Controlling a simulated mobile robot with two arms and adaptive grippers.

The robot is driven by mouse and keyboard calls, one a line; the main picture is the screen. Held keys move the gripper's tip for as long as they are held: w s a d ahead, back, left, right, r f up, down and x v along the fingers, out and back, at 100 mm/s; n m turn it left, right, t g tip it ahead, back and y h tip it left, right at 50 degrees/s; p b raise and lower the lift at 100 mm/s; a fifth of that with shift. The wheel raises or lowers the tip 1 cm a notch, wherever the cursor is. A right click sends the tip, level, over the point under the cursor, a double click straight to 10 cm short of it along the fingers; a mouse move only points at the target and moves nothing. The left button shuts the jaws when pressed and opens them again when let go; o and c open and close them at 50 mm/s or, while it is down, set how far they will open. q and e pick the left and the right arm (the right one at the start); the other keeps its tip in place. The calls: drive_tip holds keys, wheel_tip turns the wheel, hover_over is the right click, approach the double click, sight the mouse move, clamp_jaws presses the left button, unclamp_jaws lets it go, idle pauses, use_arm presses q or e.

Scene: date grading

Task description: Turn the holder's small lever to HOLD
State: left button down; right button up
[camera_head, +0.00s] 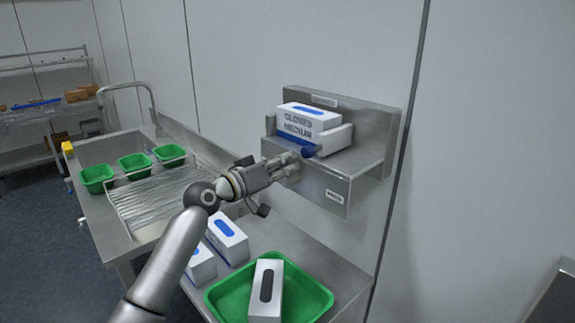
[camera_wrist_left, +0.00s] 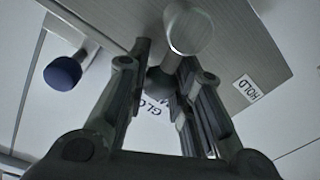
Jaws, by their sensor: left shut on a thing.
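The steel holder (camera_head: 365,165) is fixed to the wall and carries a white and blue box marked GLOVES MEDIUM (camera_head: 308,122). My left gripper (camera_head: 292,167) is at the holder's lower front. In the left wrist view, its fingers (camera_wrist_left: 168,65) are shut on the small grey lever (camera_wrist_left: 190,30), which has a rounded end. The HOLD label (camera_wrist_left: 247,87) is to the right of the lever in that view, apart from it. In the head view the gripper hides the lever. My right gripper is not in view.
A blue knob (camera_head: 309,151) sits close to my left gripper; it also shows in the left wrist view (camera_wrist_left: 62,73). Below, a green tray (camera_head: 318,297) holds a grey-white box (camera_head: 266,290), with two blue-topped boxes (camera_head: 228,238) beside it. Several green bins (camera_head: 135,165) stand at the left.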

use_arm(q)
drive_tip(key=shift+w+a+f+n+g+p, duration=0.1)
drive_tip(key=shift+w+a+f+n+p, duration=0.45)
drive_tip(key=shift+n, duration=1.8)
drive_tip(key=shift+w+a+f+n+g+p, duration=0.2)
drive_tip(key=shift+f+n+p, duration=0.5)
drive_tip(key=shift+n, duration=1.7)
drive_tip(key=shift+w+a+f+n+p, duration=0.5)
drive_tip(key=shift+f+n, duration=0.25)
drive_tip(key=shift+n, duration=1.6)
drive_tip(key=c, duration=1.2)
unclamp_jaws()
drive_tip(key=shift+f, duration=0.2)
drive_tip(key=shift+s, duration=0.1)
drive_tip(key=v, duration=1.2)
drive_tip(key=shift+f, duration=0.1)
